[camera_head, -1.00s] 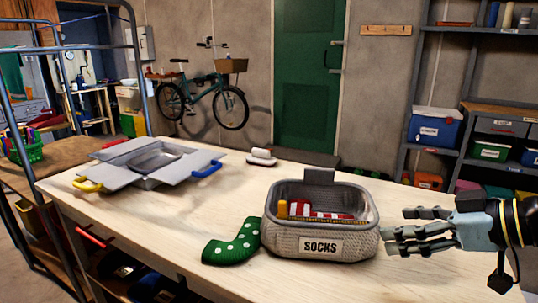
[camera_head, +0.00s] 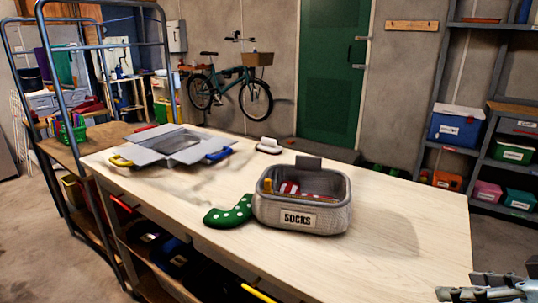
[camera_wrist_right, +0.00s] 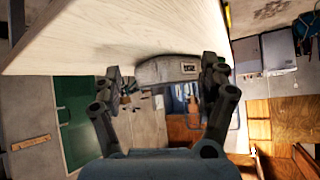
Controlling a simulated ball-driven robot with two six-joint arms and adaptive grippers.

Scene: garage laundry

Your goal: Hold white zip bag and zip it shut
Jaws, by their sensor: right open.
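A light grey-white woven bag (camera_head: 330,222) labelled SOCKS stands on the wooden table, open at the top. Red-and-white striped and yellow-orange items (camera_head: 290,188) show inside it. A green sock with white dots (camera_head: 230,213) lies against its left side. My right gripper (camera_head: 490,290) is only partly in view at the bottom right corner, well apart from the bag. In the right wrist view the right gripper (camera_wrist_right: 163,85) is open and empty, with the bag (camera_wrist_right: 155,72) seen beyond and between its fingers. My left gripper is not in view. I cannot make out a zip pull.
The wooden table (camera_head: 400,240) is clear to the right of the bag. A grey flapped box (camera_head: 180,145) with yellow and blue handles sits at the far left of the table. A small white object (camera_head: 268,146) lies near the back edge. Shelves (camera_head: 480,120) stand at the right.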

